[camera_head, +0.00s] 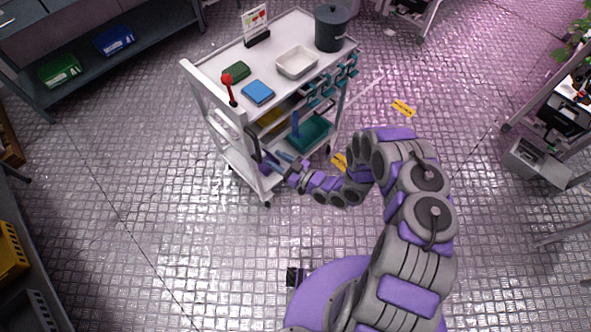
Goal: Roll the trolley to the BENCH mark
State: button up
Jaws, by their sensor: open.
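The white trolley (258,52) stands on the metal floor ahead of me, at the upper middle. A white upright frame rises at its left end. My gripper (268,160) is open at the near corner of the trolley, beside its corner post. I cannot tell whether the jaws touch the post or are around it. A yellow floor mark (403,108) lies right of the trolley, and another yellow mark (340,162) lies near its right side, partly hidden by my arm. Their lettering is too small to read.
A dark pot (332,28), white tray (297,62), blue cloth-like item (258,92) and red-knobbed lever (230,88) are on the trolley. A shelf bench (150,45) stands at upper left. A grey box (537,160) and rack are at right.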

jog(key=v, duration=0.8)
dwell(0.4)
